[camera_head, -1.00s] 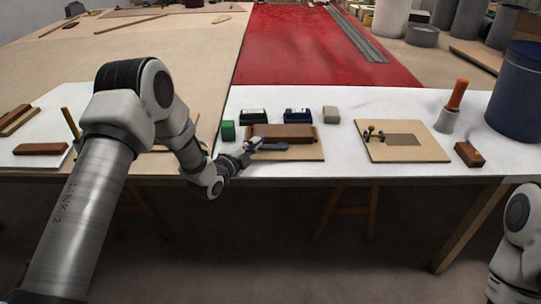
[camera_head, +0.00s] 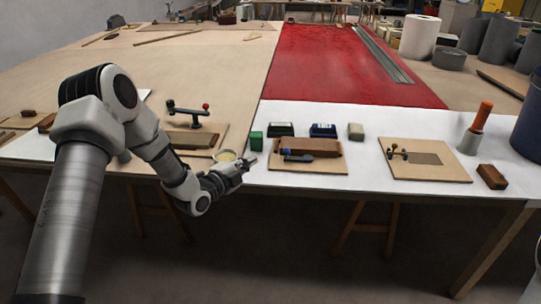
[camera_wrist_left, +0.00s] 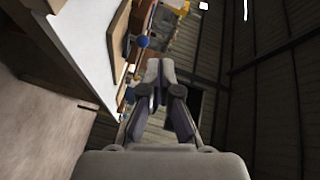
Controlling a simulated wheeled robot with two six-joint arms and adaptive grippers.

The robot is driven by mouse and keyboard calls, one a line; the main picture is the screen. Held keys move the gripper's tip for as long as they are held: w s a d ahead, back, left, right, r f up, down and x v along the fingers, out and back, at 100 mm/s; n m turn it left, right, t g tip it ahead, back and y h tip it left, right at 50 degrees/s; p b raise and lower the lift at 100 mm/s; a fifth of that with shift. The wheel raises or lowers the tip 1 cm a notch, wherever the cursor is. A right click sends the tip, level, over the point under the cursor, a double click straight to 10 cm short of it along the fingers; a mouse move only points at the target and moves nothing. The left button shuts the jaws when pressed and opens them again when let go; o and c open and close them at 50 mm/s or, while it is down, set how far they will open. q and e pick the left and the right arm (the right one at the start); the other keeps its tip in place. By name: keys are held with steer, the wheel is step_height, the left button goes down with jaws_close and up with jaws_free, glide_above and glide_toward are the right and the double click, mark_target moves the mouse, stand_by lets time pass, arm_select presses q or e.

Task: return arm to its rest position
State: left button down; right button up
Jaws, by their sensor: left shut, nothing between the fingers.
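My left arm comes in from the left in the head view, and its gripper (camera_head: 245,163) is at the front edge of the white work surface. The gripper is shut and empty, just left of a wooden board (camera_head: 308,167). The board bears a brown block (camera_head: 315,146) and a small blue-handled tool (camera_head: 297,156). In the left wrist view the fingers (camera_wrist_left: 160,72) meet with nothing between them, and the table edge slants past on the left. My right gripper is out of view.
A green block (camera_head: 256,141), a dark green box (camera_head: 281,129), a blue box (camera_head: 323,130) and a beige block (camera_head: 356,131) stand behind the board. A second board (camera_head: 440,172) lies to the right. Space before the table is clear.

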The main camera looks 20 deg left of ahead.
arm_select(q)
steer(key=shift+a+f, duration=0.1)
steer(key=shift+f, duration=0.1)
steer(key=s+d+f+g+p, duration=0.6)
steer(key=s+d+f+p, duration=0.1)
steer(key=s+d+f, duration=0.3)
steer(key=s+f+n+g+y, duration=0.1)
steer(key=s+n, duration=0.4)
steer(key=s, duration=0.5)
steer(key=s+f+n+g+y+p, duration=0.1)
steer(key=s+f+n+g, duration=0.3)
steer(key=s, duration=0.6)
steer(key=s+f+n+g+y+p, duration=0.1)
steer(key=s+f+n+g, duration=0.1)
steer(key=s+n+g, duration=0.4)
steer(key=s+n, duration=0.2)
steer(key=s, duration=0.2)
steer(key=shift+d+f, duration=0.3)
steer(key=shift+f, duration=0.05)
